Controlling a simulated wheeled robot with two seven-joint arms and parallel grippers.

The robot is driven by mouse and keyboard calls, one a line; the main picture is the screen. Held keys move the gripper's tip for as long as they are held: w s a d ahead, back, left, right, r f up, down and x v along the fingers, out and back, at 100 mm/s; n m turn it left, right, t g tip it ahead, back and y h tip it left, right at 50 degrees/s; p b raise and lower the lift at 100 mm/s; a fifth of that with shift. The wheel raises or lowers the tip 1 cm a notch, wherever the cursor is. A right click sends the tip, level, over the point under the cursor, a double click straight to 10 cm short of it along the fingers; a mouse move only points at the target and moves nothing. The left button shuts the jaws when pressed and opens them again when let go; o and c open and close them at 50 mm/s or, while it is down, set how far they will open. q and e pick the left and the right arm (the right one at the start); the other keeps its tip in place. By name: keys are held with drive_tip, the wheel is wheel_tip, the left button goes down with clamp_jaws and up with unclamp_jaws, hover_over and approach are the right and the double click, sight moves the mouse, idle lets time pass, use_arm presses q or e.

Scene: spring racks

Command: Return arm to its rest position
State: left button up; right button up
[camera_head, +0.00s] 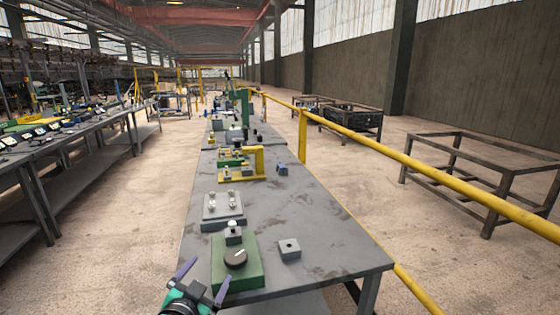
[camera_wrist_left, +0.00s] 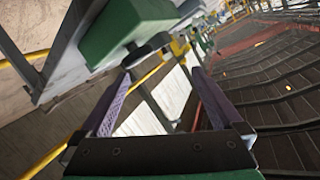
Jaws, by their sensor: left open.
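My left gripper (camera_head: 202,280) is at the near left edge of the grey table, with its two purple fingers spread apart. In the left wrist view, the same gripper (camera_wrist_left: 158,95) shows open fingers with nothing between them. A green block-shaped fixture (camera_head: 246,272) with a dark round knob (camera_head: 235,259) stands on the table just right of the gripper. A green block (camera_wrist_left: 128,28) shows beyond the fingers at the upper left of the wrist view. My right gripper is not in view.
The long grey table (camera_head: 325,247) also bears a small grey block (camera_head: 289,249), a grey plate with two light pieces (camera_head: 222,209) and a yellow-and-green fixture (camera_head: 258,165). A yellow rail (camera_head: 400,158) runs along its right side. Open floor (camera_head: 120,235) lies left of the table.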

use_arm(q)
drive_tip(key=s+a+f+n+g, duration=0.1)
drive_tip(key=s+a+f+g, duration=0.1)
drive_tip(key=s+f+g, duration=0.35)
drive_tip(key=s+a+f+n+g, duration=0.2)
drive_tip(key=s+f, duration=0.5)
drive_tip(key=s, duration=0.3)
drive_tip(key=s+a+f+n+g, duration=0.1)
drive_tip(key=s+a+f+g, duration=0.25)
drive_tip(key=s+f, duration=0.35)
wheel_tip(320, 180, down, 22)
drive_tip(key=s+d+g, duration=0.1)
drive_tip(key=s+g, duration=0.1)
drive_tip(key=s+a+f+g+y, duration=0.1)
drive_tip(key=s+a+f, duration=0.2)
drive_tip(key=s+f, duration=1.2)
drive_tip(key=shift+s, duration=0.95)
